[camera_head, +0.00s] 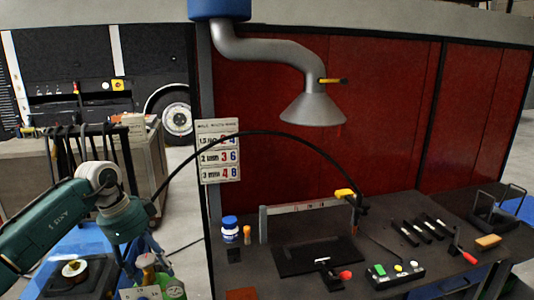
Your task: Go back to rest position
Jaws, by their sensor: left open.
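My left arm, teal with a grey joint, comes in from the left edge. Its wrist hangs down at the lower left, and my left gripper (128,268) is below it, small and dark against the clutter. The gripper is open, and I see nothing held in it. It is left of the dark workbench (262,285) and apart from it, near a green round item (174,290) and a blue surface (85,243). Whether its fingers touch anything there cannot be told. My right gripper is not in view.
The bench carries a blue-capped bottle (230,229), a black mat (305,258), a button box (395,274) and several black bars. A grey extraction hood (313,108) hangs over it. A black cable (260,134) arcs from near my wrist to the bench. Red panels stand behind.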

